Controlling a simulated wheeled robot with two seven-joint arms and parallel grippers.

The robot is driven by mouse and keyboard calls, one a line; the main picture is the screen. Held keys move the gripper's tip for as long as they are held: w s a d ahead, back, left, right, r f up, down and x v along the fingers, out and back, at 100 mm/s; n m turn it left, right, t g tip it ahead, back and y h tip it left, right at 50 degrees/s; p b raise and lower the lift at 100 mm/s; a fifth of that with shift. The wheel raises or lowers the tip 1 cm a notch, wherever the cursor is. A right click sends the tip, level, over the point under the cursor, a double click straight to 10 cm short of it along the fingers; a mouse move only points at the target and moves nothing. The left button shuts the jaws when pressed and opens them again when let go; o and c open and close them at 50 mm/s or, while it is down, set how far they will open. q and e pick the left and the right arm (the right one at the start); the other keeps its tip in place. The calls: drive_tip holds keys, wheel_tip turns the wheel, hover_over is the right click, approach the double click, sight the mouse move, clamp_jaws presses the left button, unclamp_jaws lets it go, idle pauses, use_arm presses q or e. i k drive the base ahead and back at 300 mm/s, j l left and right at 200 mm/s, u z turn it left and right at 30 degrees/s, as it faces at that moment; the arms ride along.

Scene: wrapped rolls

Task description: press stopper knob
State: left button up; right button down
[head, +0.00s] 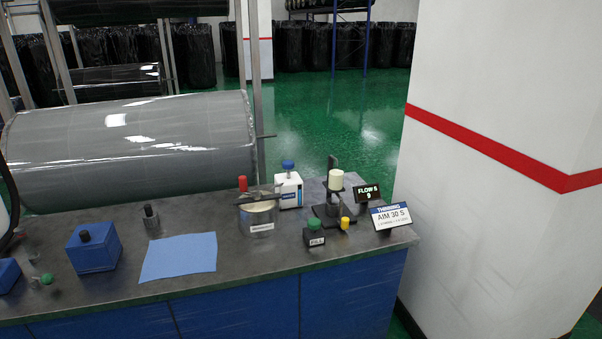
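A small stand (327,215) with a white cup (336,180) on it is at the right end of the grey bench. A yellow knob (345,223) sits at the front of the stand. In front of it is a black box with a green top (314,235) and a white label that seems to read FILL. I cannot tell for certain which knob is the stopper knob; the yellow one is at the stand. A display (367,192) reads FLOW S 0. Neither of my grippers is in view.
A sign (391,216) reads THINNING AIM 30 S. A metal pot (258,213), a white bottle (289,190), a blue cloth (178,257) and a blue box (93,249) stand or lie on the bench (240,281). A large wrapped roll (130,145) is behind; a white pillar (500,90) is right.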

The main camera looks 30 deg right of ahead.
sight(344, 221)
drive_tip(key=z, duration=1.25)
drive_tip(key=k+l+u, duration=0.15)
drive_tip(key=l+u, duration=0.2)
drive_tip(key=k+l+u, duration=0.15)
drive_tip(key=l+u, duration=0.25)
drive_tip(key=j, duration=0.1)
